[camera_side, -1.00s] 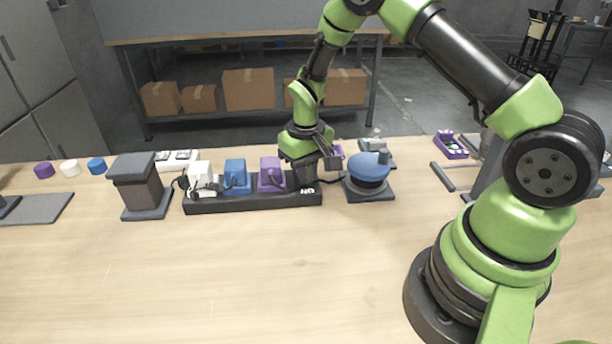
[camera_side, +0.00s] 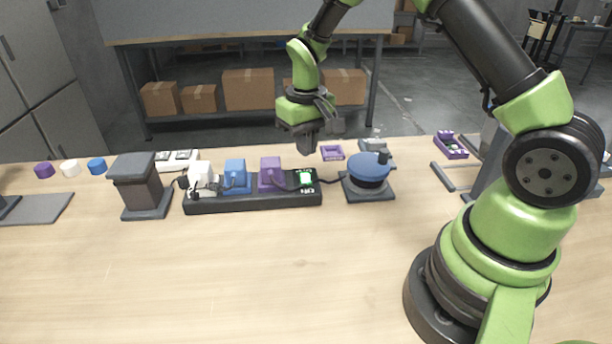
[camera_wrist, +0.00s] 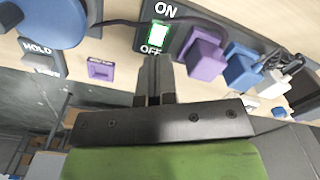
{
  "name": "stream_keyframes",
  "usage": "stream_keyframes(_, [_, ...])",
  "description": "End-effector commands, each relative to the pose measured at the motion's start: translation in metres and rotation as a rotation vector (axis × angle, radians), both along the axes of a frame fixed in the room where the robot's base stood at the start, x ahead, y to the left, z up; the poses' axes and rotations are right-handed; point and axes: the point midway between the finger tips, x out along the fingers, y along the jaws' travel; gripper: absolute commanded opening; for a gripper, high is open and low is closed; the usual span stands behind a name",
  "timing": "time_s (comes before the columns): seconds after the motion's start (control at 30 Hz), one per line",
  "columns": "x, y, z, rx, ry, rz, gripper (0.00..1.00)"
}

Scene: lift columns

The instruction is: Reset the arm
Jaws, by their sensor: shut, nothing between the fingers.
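My gripper (camera_side: 308,142) is shut and empty, raised above the right end of the black power strip. In the wrist view its fingers (camera_wrist: 154,75) point at the strip near the switch. The power strip (camera_side: 255,202) holds a white plug (camera_side: 200,178), a blue plug (camera_side: 236,176) and a purple plug (camera_side: 271,173). Its switch (camera_side: 306,179) glows green at the right end. In the wrist view the lit switch (camera_wrist: 156,38) sits between the words ON and OFF. The fingers are apart from the strip.
A round blue-topped device (camera_side: 369,168) stands right of the strip. A dark column block (camera_side: 136,183) stands left of it. A small purple tray (camera_side: 332,153) lies behind, and another purple tray (camera_side: 452,147) lies farther right. The front of the table (camera_side: 240,275) is clear.

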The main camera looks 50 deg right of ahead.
Motion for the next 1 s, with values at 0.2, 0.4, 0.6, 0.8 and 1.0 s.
stream_keyframes(0.2, [0.0, 0.0, 0.004, 0.0, -0.001, 0.001, 0.0])
stream_keyframes(0.4, [0.0, 0.0, 0.006, 0.0, -0.005, 0.0, 0.0])
stream_keyframes(0.6, [-0.008, 0.011, 0.052, 0.007, -0.083, -0.016, 0.0])
stream_keyframes(0.8, [-0.044, 0.032, 0.127, 0.037, -0.226, -0.044, 0.0])
stream_keyframes(1.0, [-0.096, 0.052, 0.178, 0.082, -0.369, -0.066, 0.0])
